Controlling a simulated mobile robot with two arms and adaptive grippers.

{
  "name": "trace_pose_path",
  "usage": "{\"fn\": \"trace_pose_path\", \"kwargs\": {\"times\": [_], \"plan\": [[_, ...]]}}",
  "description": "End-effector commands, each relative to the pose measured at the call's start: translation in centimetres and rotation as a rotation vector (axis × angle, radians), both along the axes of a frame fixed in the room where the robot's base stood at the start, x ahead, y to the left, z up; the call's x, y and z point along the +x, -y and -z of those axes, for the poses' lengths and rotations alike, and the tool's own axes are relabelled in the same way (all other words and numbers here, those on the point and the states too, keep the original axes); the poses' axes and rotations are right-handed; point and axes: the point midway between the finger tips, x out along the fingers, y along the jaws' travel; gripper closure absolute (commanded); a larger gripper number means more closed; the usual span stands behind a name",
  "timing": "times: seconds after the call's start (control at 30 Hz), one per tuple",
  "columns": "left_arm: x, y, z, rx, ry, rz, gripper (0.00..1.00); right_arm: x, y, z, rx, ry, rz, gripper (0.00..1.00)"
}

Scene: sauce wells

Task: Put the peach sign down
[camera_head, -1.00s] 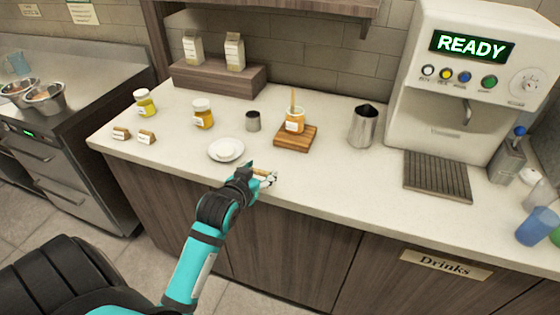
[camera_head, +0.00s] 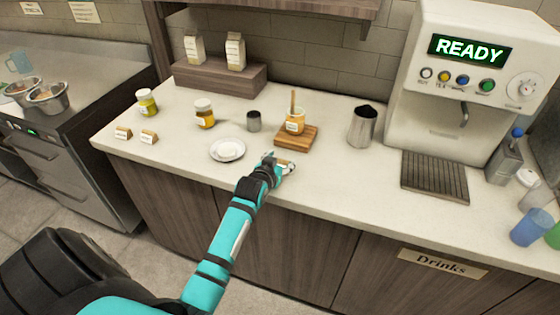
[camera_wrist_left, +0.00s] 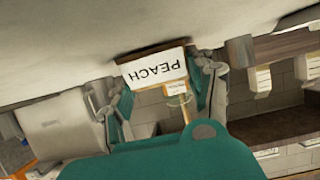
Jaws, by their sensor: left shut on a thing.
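My left gripper (camera_head: 280,166) is low over the front part of the counter, just in front of the wooden board. It is shut on the peach sign (camera_wrist_left: 155,69), a small wooden block with a white face lettered PEACH. In the left wrist view the sign sits between the two fingers of my left gripper (camera_wrist_left: 163,88), and its lettering appears upside down. Its lower edge is close to the counter top (camera_wrist_left: 60,45); I cannot tell whether it touches. In the head view the gripper mostly hides the sign. My right gripper is not in view.
An orange jar (camera_head: 295,121) with a stick stands on the wooden board (camera_head: 308,137). A white plate (camera_head: 214,155) is left of the gripper. Two small signs (camera_head: 123,133) (camera_head: 149,137) stand far left near jars. A metal pitcher (camera_head: 361,128) is right; the counter front there is clear.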

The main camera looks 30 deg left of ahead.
Motion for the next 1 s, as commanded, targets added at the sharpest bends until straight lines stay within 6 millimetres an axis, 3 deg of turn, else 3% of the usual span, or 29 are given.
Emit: {"fn": "trace_pose_path", "kwargs": {"times": [0.2,0.23,0.4,0.73,1.0], "plan": [[0.0,0.0,0.4,0.0,0.0,0.0,0.66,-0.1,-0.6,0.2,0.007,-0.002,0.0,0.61],[0.0,0.0,0.3,0.0,0.0,0.0,0.41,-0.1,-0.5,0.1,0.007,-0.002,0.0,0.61],[0.0,0.0,0.2,0.0,0.0,0.0,0.21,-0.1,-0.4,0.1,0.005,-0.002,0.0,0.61],[-0.1,0.0,-0.1,0.0,0.0,0.0,0.21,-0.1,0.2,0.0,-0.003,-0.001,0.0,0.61],[-4.3,1.0,-1.7,0.001,0.0,0.0,0.21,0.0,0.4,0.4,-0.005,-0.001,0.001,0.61]]}}
